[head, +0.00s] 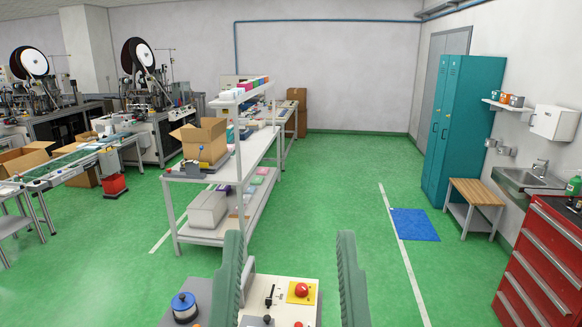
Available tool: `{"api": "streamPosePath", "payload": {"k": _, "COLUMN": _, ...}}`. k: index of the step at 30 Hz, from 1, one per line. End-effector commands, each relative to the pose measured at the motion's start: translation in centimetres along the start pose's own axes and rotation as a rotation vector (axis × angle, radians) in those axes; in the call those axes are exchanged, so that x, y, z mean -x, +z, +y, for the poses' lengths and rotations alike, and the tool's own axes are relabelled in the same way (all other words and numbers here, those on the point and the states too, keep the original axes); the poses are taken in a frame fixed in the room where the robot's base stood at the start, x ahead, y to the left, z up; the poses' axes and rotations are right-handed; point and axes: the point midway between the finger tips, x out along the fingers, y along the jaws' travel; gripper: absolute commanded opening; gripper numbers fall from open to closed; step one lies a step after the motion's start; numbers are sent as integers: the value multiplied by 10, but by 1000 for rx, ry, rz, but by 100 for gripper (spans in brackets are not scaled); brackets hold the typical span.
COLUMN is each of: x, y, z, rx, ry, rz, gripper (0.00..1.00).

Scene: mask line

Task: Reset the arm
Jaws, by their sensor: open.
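My gripper (290,238) shows at the bottom middle of the head view as two grey-green ridged fingers pointing up the picture. The fingers stand wide apart. Nothing is held between them; only green floor and part of a control panel show in the gap. The rest of my arm is out of view below the frame.
A control panel (283,291) with a red button (302,289) and a blue-topped pot (184,306) lies low in front. A white shelved bench (262,147) stands beyond. A red drawer cabinet (548,262) and teal lockers (455,125) stand right. Green floor between is mostly clear.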

Motion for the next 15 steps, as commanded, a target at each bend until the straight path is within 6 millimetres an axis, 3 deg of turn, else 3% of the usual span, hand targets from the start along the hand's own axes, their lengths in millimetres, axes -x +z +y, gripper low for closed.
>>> {"api": "streamPosePath", "payload": {"k": 1, "x": -33, "y": -47, "z": -1, "rx": -2, "ry": -1, "rz": -2, "gripper": 59}}
{"api": "streamPosePath", "payload": {"k": 6, "x": -80, "y": -112, "z": -2, "rx": -7, "ry": -5, "rz": -6, "gripper": 59}}
{"api": "streamPosePath", "payload": {"k": 10, "x": -101, "y": -142, "z": -3, "rx": -10, "ry": -7, "rz": -8, "gripper": 59}}
{"api": "streamPosePath", "payload": {"k": 15, "x": -109, "y": -153, "z": -4, "rx": -12, "ry": -8, "rz": -9, "gripper": 59}}
